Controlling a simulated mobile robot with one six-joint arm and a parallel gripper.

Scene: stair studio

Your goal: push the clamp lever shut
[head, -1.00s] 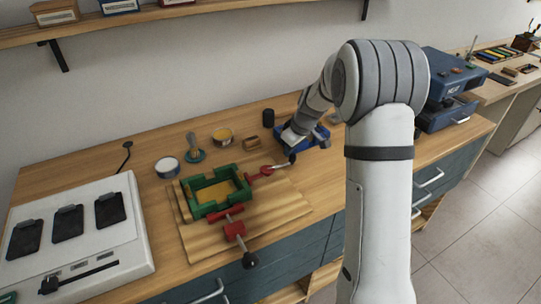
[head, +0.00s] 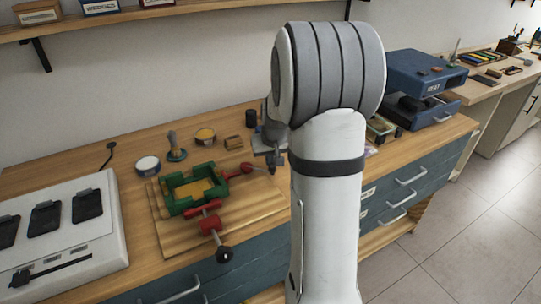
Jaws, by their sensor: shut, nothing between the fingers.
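A green frame (head: 193,204) lies on a wooden board (head: 180,240). A red toggle clamp (head: 211,224) stands at its front, with its lever reaching toward the bench's front edge and ending in a dark knob (head: 224,254). A second red clamp (head: 241,170) is at the frame's right side, and its lever points right toward my gripper. My gripper (head: 271,167) is shut and empty, pointing down beside the end of that right lever. I cannot tell whether it touches the lever. My arm hides the bench just right of it.
A white panel with black pads (head: 60,240) fills the bench's left. A white tin (head: 148,165), a brush (head: 176,150), a yellow tin (head: 205,136) and a wooden block (head: 234,143) stand behind the frame. A blue machine (head: 425,80) stands at the right.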

